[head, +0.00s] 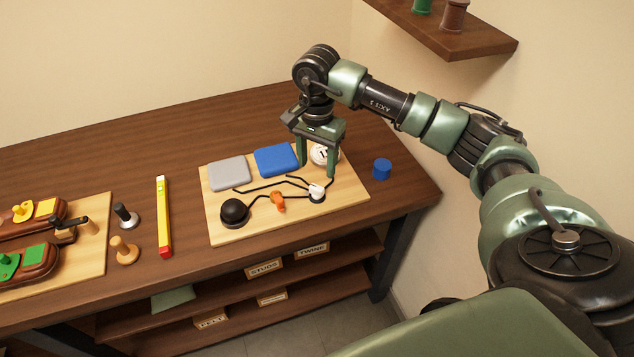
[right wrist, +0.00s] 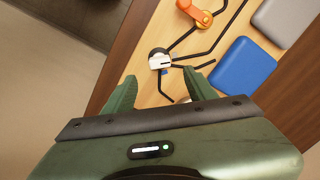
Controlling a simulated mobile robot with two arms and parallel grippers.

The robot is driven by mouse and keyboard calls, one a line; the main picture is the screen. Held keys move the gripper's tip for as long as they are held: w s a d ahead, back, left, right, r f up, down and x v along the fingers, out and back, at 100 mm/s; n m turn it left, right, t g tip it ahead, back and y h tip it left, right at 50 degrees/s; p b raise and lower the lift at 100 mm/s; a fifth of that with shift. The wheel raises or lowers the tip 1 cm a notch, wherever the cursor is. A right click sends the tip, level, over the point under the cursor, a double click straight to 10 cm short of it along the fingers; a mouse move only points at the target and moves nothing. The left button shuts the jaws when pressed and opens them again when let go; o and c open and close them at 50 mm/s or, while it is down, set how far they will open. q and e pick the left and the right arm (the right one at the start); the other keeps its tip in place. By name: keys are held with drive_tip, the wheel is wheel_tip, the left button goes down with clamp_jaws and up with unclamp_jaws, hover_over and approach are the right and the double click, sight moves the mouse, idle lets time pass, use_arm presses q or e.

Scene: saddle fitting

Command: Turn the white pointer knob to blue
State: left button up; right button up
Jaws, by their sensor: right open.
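The white pointer knob (head: 317,191) stands on a dark round base near the right front of the light wooden board (head: 350,196). It also shows in the right wrist view (right wrist: 160,60), just beyond the fingertips, with a dark mark on its top; I cannot tell surely where it points. Black lines run from its area across the board. A blue pad (head: 276,160) lies on the board behind it. My right gripper (head: 318,175) is open and empty, pointing down above the board, slightly behind the knob. Its two fingers (right wrist: 160,90) are apart, not touching the knob. My left gripper is not in view.
On the board are a grey pad (head: 229,173), a black ball knob (head: 234,211), an orange knob (head: 278,202) and a white round piece (head: 323,153) partly behind my gripper. A blue cylinder (head: 382,169) stands right of the board. A yellow bar (head: 163,215) lies left.

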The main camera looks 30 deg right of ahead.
sight(317, 187)
wheel_tip(317, 187, down, 7)
drive_tip(key=shift+r+p, duration=0.1)
drive_tip(key=shift+p, duration=1)
drive_tip(key=shift+f, duration=0.45)
clamp_jaws()
